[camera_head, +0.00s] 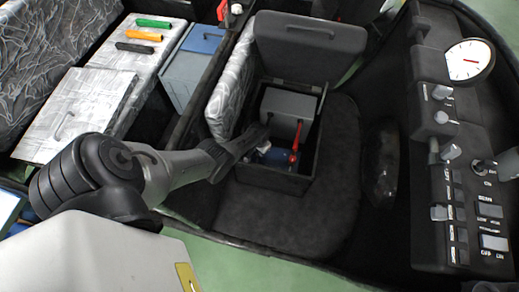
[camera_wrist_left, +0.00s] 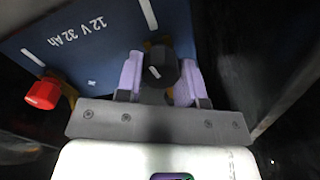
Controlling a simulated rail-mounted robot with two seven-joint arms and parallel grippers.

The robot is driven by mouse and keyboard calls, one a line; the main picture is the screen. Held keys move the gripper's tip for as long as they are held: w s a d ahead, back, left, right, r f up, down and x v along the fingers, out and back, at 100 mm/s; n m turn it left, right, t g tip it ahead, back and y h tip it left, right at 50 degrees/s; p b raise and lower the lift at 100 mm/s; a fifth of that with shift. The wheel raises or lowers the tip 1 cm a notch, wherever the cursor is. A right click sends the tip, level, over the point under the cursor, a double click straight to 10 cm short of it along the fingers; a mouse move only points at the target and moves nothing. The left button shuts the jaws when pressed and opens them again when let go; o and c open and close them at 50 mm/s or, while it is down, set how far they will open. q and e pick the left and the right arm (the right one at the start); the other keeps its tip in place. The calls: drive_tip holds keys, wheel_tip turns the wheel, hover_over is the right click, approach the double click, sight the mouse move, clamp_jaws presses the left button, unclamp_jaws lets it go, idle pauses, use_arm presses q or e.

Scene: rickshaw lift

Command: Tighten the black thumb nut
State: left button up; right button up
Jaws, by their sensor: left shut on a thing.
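The black thumb nut (camera_wrist_left: 163,62) with a white mark on top shows in the left wrist view, on a blue battery labelled 12 V 32 Ah (camera_wrist_left: 110,35). My left gripper (camera_wrist_left: 160,80) is shut on it, with one pale lilac fingertip on each side. In the head view my left gripper (camera_head: 264,147) reaches down into the open dark compartment (camera_head: 268,179), where only a bit of the blue battery (camera_head: 277,157) shows. The nut is hidden there. My right gripper is not in view.
A red thumb nut (camera_wrist_left: 42,93) sits on the battery's other terminal. A grey box (camera_head: 287,108) and a red part (camera_head: 297,140) stand close by in the compartment. Its raised lid (camera_head: 310,45) is behind, and a wrapped seat pad (camera_head: 230,90) is at left.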

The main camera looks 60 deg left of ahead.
use_arm(q)
drive_tip(key=shift+m, duration=1)
drive_tip(key=o, duration=0.9)
drive_tip(key=shift+r, duration=0.15)
wheel_tip(320, 180, up, 14)
drive_tip(key=p, duration=1.4)
drive_tip(key=shift+f, duration=0.25)
drive_tip(key=shift+d, duration=0.1)
